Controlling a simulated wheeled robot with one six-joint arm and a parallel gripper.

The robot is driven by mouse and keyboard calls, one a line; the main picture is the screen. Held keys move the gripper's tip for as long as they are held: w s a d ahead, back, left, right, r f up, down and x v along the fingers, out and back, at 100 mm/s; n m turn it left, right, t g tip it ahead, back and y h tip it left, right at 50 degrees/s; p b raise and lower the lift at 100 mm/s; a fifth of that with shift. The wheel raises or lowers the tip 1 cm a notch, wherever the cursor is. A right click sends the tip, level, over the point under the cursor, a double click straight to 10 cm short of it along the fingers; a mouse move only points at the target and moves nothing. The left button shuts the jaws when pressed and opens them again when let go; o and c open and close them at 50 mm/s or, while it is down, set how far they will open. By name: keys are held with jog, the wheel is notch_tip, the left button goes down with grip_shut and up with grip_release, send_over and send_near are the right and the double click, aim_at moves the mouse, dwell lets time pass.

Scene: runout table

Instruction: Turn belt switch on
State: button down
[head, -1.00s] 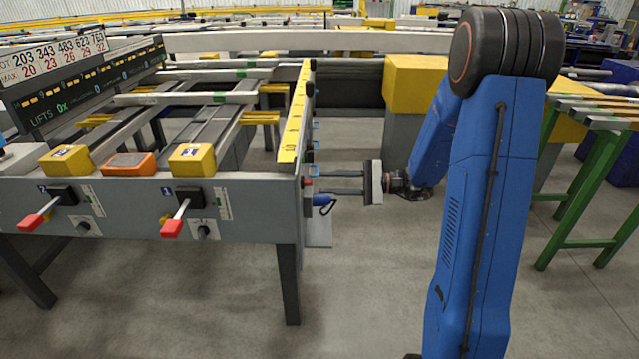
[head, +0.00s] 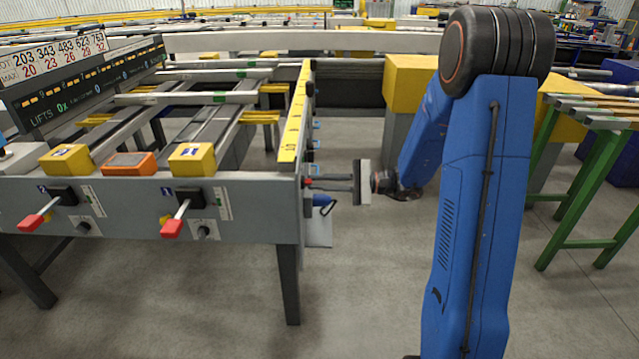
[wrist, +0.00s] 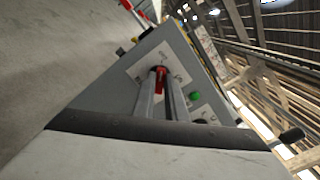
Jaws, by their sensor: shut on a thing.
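The belt switch (wrist: 161,75) is a small red handle on a grey panel (wrist: 130,80) at the table's end, seen in the wrist view. My gripper (wrist: 160,84) has its two long grey fingers on either side of the red handle, shut on it. In the head view my gripper (head: 311,183) reaches in from the right to the table's end face. There the switch is too small and covered to read its position. Lettering beside the switch is too blurred to read.
A green button (wrist: 195,96) sits right of the switch. A blue item (head: 322,200) hangs just below my fingers. The runout table's front (head: 255,215) carries two red-tipped levers (head: 171,228) (head: 32,223).

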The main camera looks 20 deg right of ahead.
jog(key=shift+m, duration=0.4)
jog(key=shift+w+d+m, duration=0.1)
jog(key=shift+w+m, duration=0.05)
jog(key=shift+m, duration=4.1)
jog(key=shift+w+d+m, duration=0.1)
jog(key=shift+m, duration=4.15)
jog(key=c, duration=1.8)
grip_release()
jog(key=v, duration=1.7)
jog(key=shift+d, duration=0.15)
